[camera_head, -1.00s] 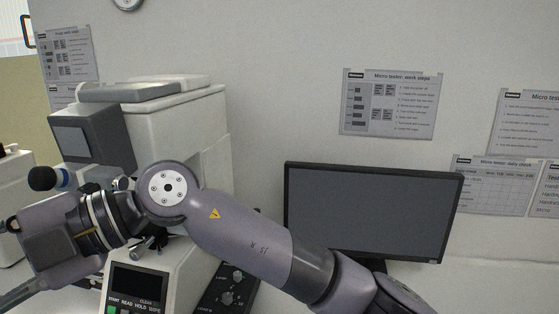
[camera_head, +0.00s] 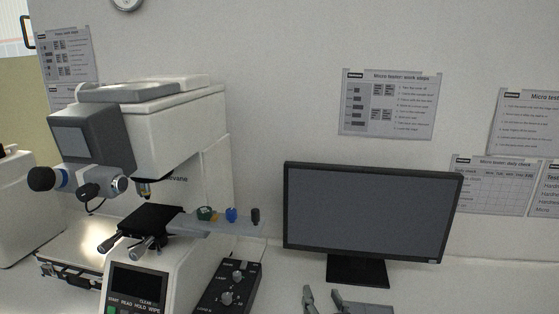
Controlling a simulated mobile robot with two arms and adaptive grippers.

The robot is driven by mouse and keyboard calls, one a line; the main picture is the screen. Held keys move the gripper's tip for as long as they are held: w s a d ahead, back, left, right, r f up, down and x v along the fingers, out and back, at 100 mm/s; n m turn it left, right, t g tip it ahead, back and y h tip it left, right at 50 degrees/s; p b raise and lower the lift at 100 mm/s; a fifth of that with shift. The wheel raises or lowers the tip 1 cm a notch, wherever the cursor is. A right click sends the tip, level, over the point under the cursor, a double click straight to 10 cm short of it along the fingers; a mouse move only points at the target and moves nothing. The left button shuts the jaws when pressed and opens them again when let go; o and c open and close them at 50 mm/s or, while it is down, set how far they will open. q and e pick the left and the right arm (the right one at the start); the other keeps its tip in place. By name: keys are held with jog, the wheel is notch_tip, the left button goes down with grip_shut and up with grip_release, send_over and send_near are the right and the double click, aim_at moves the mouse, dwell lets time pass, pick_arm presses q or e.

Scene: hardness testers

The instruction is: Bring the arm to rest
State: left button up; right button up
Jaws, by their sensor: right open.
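My right gripper (camera_head: 322,293) shows only at the bottom edge, right of the picture's middle. Two grey fingertips stand apart with an empty gap between them, so it is open. The rest of that arm is below the frame. The gripper appears in front of the monitor's stand and touches nothing that I can make out. My left gripper is not in view.
A white micro hardness tester (camera_head: 165,125) with a dark stage (camera_head: 151,219) stands at left. A control box (camera_head: 229,288) sits beside it. A monitor (camera_head: 370,213) stands at right. Posters (camera_head: 388,105) hang on the wall.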

jog(key=s+d+f+g+h, duration=0.2)
jog(key=s+d+f+g, duration=0.45)
jog(key=s+f, duration=0.65)
jog(key=s+d+f+n+g, duration=0.1)
jog(key=s+d+f+g, duration=0.25)
jog(key=s, duration=0.45)
jog(key=s+d+f+g, duration=0.2)
jog(key=s+f, duration=0.3)
jog(key=s, duration=0.3)
notch_tip(320, 180, down, 28)
jog(key=r+g+b, duration=0.1)
jog(key=b, duration=0.3)
jog(key=s+d+f+g+b, duration=0.1)
jog(key=s+f+b, duration=0.1)
jog(key=s+f, duration=0.6)
jog(key=s+d+f+b, duration=0.1)
jog(key=s+f+b, duration=0.1)
jog(key=s+f, duration=0.7)
notch_tip(320, 180, down, 6)
jog(key=shift+s+d+r+n+g, duration=0.15)
jog(key=shift+s+d+n+g, duration=0.1)
jog(key=shift+n+g, duration=0.15)
